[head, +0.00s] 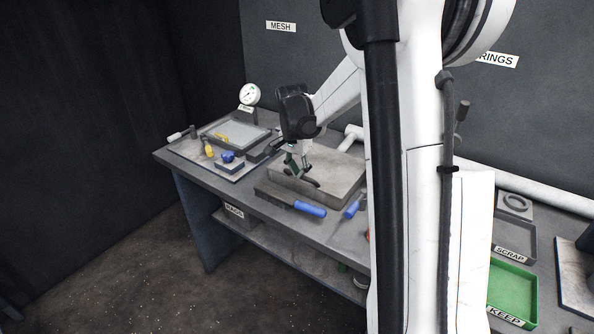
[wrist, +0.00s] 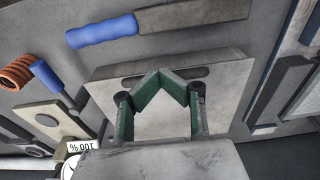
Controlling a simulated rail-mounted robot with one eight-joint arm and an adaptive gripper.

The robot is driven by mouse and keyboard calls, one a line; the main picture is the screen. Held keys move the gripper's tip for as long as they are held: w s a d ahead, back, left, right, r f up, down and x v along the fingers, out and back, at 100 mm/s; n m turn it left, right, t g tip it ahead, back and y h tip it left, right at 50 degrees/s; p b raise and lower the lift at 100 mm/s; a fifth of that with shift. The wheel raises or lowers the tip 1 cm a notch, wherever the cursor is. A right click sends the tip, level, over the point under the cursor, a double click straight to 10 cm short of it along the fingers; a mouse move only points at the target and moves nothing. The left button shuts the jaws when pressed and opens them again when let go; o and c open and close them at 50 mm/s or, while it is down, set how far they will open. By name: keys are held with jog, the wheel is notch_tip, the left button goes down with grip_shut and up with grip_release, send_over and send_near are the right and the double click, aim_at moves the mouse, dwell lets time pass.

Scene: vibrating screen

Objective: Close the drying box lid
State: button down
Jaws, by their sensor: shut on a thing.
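The drying box (head: 335,190) looks like a low, pale grey-beige block on the bench, and its pale top is the lid as far as I can tell. In the wrist view the pale lid (wrist: 225,75) lies under my gripper, with a dark bar or slot along its upper edge. My gripper (head: 305,180) is at the top of the box in the head view. In the wrist view my gripper (wrist: 161,74) has its green-padded fingers angled together, tips meeting at the dark bar. It appears shut on the lid there. The exact contact and any gap under the lid are hidden.
A blue-handled tool (head: 310,209) lies along the front of the box; it also shows in the wrist view (wrist: 102,32). A dial gauge (head: 249,95) stands at the back left. A flat tray (head: 236,134) and small tools occupy the left. A green KEEP bin (head: 513,290) is at right.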

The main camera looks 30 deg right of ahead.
notch_tip(320, 180, up, 14)
jog(key=s+a+p, duration=0.1)
jog(key=a, duration=0.1)
jog(key=shift+a+p, duration=0.3)
jog(key=shift+p, duration=0.05)
jog(key=shift+s, duration=0.1)
jog(key=s+a+r+n+t+b, duration=0.1)
jog(key=s+a+r+n+t, duration=0.25)
jog(key=s+a+n, duration=0.65)
jog(key=s+a+f+n+t, duration=0.1)
jog(key=s+a+f, duration=0.15)
jog(key=s, duration=0.25)
jog(key=s+a+f+n+t+y+b, duration=0.1)
jog(key=s+a, duration=0.3)
jog(key=s, duration=0.1)
jog(key=s+a+f+n+t, duration=0.1)
jog(key=s+a+f, duration=0.1)
jog(key=s+a, duration=0.15)
notch_tip(320, 180, down, 20)
jog(key=d+b, duration=0.1)
jog(key=b, duration=1.8)
jog(key=shift+s+b, duration=0.35)
jog(key=shift+s, duration=0.05)
